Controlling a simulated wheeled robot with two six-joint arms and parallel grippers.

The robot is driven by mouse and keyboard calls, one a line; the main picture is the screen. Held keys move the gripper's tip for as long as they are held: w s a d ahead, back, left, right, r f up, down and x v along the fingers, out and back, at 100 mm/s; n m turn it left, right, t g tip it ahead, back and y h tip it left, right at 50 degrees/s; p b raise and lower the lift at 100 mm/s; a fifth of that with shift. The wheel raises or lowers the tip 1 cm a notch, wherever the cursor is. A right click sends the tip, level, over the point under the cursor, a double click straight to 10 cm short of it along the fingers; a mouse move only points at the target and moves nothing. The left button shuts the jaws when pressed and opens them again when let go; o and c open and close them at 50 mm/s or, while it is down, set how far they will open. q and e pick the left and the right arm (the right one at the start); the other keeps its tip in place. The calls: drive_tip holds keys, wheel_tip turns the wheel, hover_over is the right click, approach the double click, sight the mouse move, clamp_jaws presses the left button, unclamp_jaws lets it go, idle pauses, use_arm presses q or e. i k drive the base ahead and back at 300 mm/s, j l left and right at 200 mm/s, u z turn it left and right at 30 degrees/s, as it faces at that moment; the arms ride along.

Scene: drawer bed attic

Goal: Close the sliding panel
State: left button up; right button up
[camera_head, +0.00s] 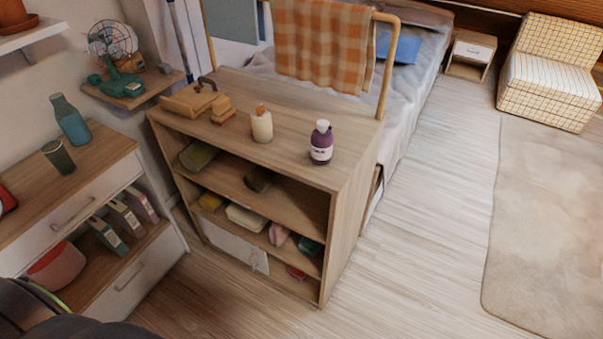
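The wooden shelf cabinet (342,215) stands in the middle of the view. A white sliding panel (228,243) covers the left part of its lowest compartment, with a small handle near the panel's right edge. The right part of that compartment is open, and a small red thing (297,272) shows inside it. What lies behind the panel is hidden. A dark rounded part at the bottom left corner seems to be mine. Neither of my grippers is in view.
A drawer unit (75,215) stands at the left, close to the cabinet. A bed (415,95) is behind. The wooden floor (420,240) to the right is clear up to the rug (550,230).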

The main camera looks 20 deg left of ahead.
sight(256, 258)
drive_tip(key=k+u, duration=0.15)
drive_tip(key=u, duration=0.2)
drive_tip(key=k+u, duration=0.2)
drive_tip(key=u, duration=0.15)
